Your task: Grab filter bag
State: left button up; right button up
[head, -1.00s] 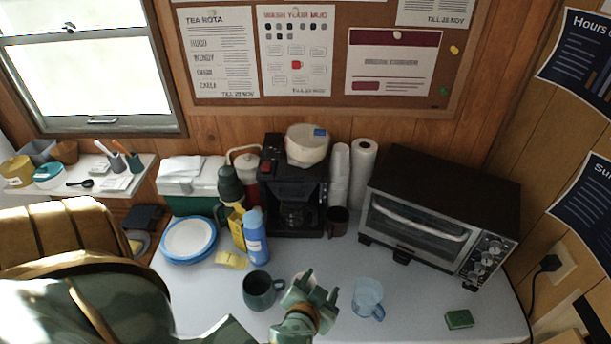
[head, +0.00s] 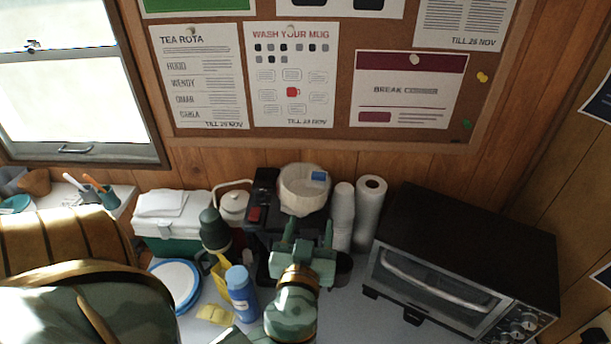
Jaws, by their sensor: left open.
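The filter bag (head: 303,195) is a round, cream-white bundle with a blue label. It sits on top of the black coffee machine (head: 262,212). My left gripper (head: 308,230) is open and empty, its fingers pointing away from me towards the bag. In the picture it lies just below the bag, in front of the coffee machine, and hides much of the machine. A gap seems to remain between fingertips and bag, though the depth is hard to judge. My right gripper is not in view.
Stacked white cups (head: 342,215) and a paper roll (head: 369,212) stand right of the machine, then a toaster oven (head: 465,265). A green flask (head: 214,230), a blue bottle (head: 241,292), plates (head: 174,284) and a cool box (head: 172,220) stand to the left.

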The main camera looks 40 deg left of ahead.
aim_at(318, 178)
pick_arm(q)
jog(key=p+x, duration=0.1)
jog(key=x, duration=0.2)
jog(key=p+x, duration=0.1)
jog(key=x, duration=0.2)
jog(key=r+p+x, duration=0.1)
jog(key=x, duration=0.3)
jog(key=shift+w+a+f, duration=0.1)
jog(key=shift+w+a, duration=0.25)
jog(key=shift+w, duration=0.05)
jog(key=p+x, duration=0.1)
jog(key=x, duration=0.4)
jog(key=shift+w+a, duration=0.1)
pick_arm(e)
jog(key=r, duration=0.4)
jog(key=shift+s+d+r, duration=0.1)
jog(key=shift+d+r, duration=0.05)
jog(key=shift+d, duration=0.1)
pick_arm(q)
grip_shut()
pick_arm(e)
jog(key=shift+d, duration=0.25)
